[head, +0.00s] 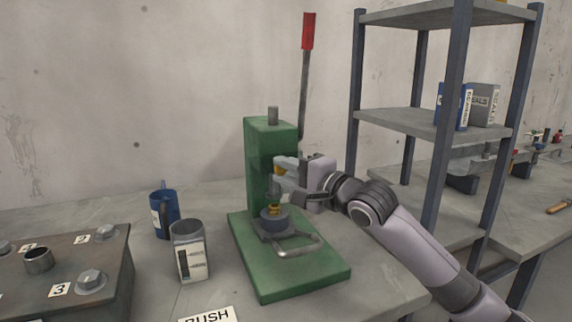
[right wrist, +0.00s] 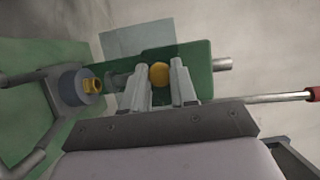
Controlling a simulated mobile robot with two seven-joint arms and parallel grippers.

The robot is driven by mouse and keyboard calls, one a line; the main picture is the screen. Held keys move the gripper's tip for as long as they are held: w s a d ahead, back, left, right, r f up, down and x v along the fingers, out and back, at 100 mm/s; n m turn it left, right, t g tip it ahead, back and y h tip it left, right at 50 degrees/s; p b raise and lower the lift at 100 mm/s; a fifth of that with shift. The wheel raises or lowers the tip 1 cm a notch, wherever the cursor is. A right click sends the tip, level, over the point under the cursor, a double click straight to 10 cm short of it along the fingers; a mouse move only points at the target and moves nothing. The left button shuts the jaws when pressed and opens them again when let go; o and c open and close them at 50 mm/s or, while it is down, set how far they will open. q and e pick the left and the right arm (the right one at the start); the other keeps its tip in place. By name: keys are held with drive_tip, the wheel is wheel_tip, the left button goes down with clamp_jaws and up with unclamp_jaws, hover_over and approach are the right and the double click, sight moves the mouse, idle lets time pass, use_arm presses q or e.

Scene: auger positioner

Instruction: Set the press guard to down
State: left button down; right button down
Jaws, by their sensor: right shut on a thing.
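The green press (head: 269,140) stands on the bench with its red-handled lever (head: 308,32) pointing up. A clear, bluish panel, which looks like the press guard (right wrist: 133,39), shows in front of the press column in the right wrist view. A yellow knob (right wrist: 159,74) sits at it, between the fingers of my right gripper (right wrist: 167,82). In the head view this gripper (head: 285,172) is at the column, above the grey round holder (head: 274,222) with its brass bush (right wrist: 91,84). The panel's edges are hard to make out in the head view. My left gripper is out of view.
A U-shaped metal handle (head: 300,247) sticks out over the press base. A blue mug (head: 165,214) and a grey labelled cup (head: 188,252) stand left of the press. A shelf rack (head: 425,122) rises behind my right arm.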

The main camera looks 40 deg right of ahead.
wheel_tip(320, 180, down, 6)
drive_tip(key=shift+b, duration=0.55)
drive_tip(key=shift+f, duration=0.2)
drive_tip(key=c, duration=0.9)
unclamp_jaws()
drive_tip(key=shift+r, duration=0.1)
drive_tip(key=shift+s, duration=0.2)
approach(273, 194)
drive_tip(key=shift+s+d+r+b, duration=0.15)
drive_tip(key=shift+s+b, duration=0.15)
drive_tip(key=shift+s, duration=0.35)
